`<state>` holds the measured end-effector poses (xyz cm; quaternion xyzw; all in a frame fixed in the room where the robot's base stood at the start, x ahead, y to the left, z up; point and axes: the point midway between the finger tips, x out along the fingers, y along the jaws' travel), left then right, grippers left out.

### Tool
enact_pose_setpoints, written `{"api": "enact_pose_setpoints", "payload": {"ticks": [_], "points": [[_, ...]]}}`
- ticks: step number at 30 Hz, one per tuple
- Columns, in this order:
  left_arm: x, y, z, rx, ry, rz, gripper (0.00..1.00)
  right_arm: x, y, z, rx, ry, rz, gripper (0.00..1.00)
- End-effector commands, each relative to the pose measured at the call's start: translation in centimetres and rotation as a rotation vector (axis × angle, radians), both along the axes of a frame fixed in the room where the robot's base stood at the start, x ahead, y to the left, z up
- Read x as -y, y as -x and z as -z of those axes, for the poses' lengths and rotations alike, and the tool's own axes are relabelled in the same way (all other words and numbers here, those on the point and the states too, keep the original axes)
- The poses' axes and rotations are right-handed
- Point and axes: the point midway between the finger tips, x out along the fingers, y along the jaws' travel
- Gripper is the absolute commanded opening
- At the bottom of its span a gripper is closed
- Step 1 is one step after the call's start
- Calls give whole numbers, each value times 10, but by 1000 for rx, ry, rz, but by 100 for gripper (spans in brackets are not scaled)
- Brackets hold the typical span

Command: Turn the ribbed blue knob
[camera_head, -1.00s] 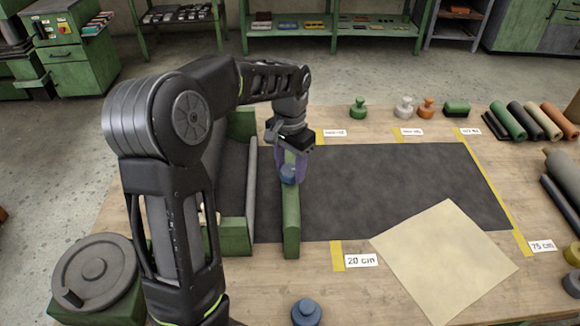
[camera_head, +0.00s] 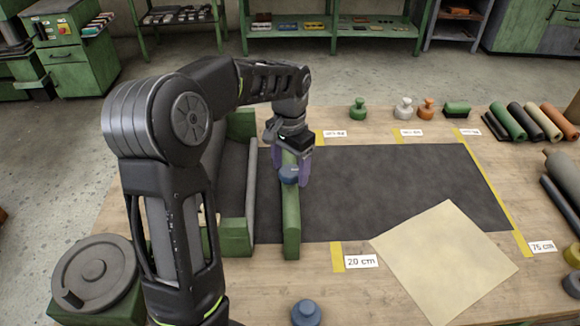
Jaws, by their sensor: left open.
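The blue knob (camera_head: 289,175) sits on top of the narrow green bar (camera_head: 291,225) that crosses the dark sheet. My left gripper (camera_head: 296,166) points down at the knob from above, with its purple fingers close about it. One finger shows at the knob's right; the other is mostly hidden. The gripper is open, and I cannot tell whether a finger touches the knob. The knob's ribs are too small to make out. My right gripper is not in view.
The dark sheet (camera_head: 400,185) lies flat on the wooden table (camera_head: 345,300). A cream sheet (camera_head: 445,260) overlaps its front edge. A loose blue piece (camera_head: 306,312) stands at the front. Green, grey and orange pieces and several rolls (camera_head: 540,120) line the back right.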

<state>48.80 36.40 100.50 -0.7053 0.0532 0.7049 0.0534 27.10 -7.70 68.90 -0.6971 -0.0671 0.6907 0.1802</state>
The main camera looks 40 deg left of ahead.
Motion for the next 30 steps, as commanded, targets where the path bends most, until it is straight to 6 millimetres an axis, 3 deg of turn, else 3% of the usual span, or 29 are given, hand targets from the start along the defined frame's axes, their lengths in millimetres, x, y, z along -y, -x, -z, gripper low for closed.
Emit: {"api": "enact_pose_setpoints", "payload": {"ticks": [8,19,30], "points": [[0,-1,-14,3,-1,0,70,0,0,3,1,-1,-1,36],[0,-1,-70,2,-1,0,70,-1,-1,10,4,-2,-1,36],[0,0,-78,0,0,1,70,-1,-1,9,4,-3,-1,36]]}}
